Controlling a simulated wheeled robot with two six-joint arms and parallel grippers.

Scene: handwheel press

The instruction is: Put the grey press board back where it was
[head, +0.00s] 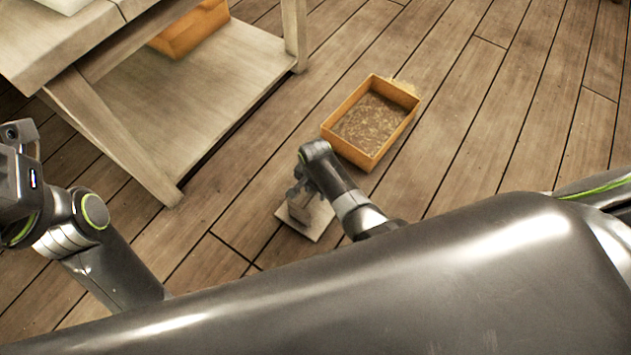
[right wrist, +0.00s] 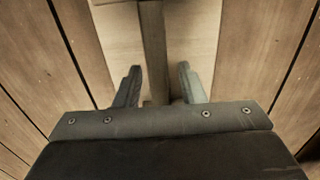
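A pale grey press board (head: 318,224) lies on the plank floor, below my right gripper (head: 299,193) in the head view. The right gripper and wrist hide part of it. In the right wrist view, the board (right wrist: 193,35) has an upright bar or handle (right wrist: 153,50) across its middle. The fingers of my right gripper (right wrist: 160,86) are apart, one on each side of this handle, with a visible gap at the right finger. My left gripper (head: 18,160) is at the left edge of the head view, partly cut off, and its fingers cannot be made out.
An orange box (head: 372,158) filled with brown, crumbly material stands on the floor behind the board. A wooden table (head: 225,95) with a low shelf is at the upper left, and another orange box (head: 190,30) is on that shelf. The floor to the right is clear.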

